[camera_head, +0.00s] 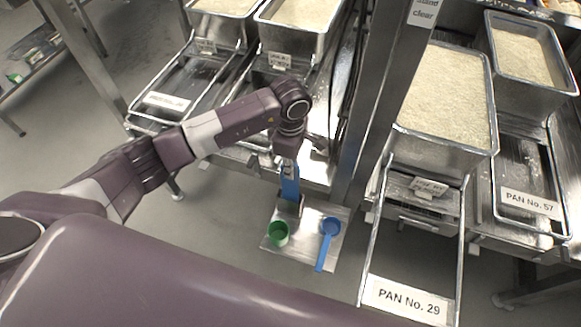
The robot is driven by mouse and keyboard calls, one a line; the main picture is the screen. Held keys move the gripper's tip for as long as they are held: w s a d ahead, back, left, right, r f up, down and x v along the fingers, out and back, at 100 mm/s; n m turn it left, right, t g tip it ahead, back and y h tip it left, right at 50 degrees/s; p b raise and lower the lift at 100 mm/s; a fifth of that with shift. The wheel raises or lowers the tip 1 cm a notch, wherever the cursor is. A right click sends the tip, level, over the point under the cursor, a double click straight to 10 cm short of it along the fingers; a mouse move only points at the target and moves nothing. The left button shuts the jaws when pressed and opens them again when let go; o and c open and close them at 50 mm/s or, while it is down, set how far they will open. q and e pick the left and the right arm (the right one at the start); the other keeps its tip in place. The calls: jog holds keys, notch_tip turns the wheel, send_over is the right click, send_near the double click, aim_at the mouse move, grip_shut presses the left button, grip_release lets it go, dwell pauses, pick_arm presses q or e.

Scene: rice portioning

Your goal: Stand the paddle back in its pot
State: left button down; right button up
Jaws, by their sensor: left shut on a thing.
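My left gripper (290,160) points down over a small metal tray (305,258) and is shut on the paddle (290,186). The paddle is blue, hangs about upright, and shows just below the fingers. Its lower end meets the opening of a small grey metal pot (288,209) at the back left of the tray. I cannot tell how deep the paddle sits in the pot, because the pot's wall hides its lower end. My right gripper is not in view.
On the tray, a green cup (278,234) stands in front of the pot and a blue scoop (328,238) lies to the right. A metal post (375,110) rises right of my gripper. Rice pans (447,150) stand on racks at both sides.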

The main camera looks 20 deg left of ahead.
pick_arm(q)
jog(key=shift+f+b, duration=0.55)
jog(key=shift+f, duration=0.25)
jog(key=c, duration=2)
grip_release()
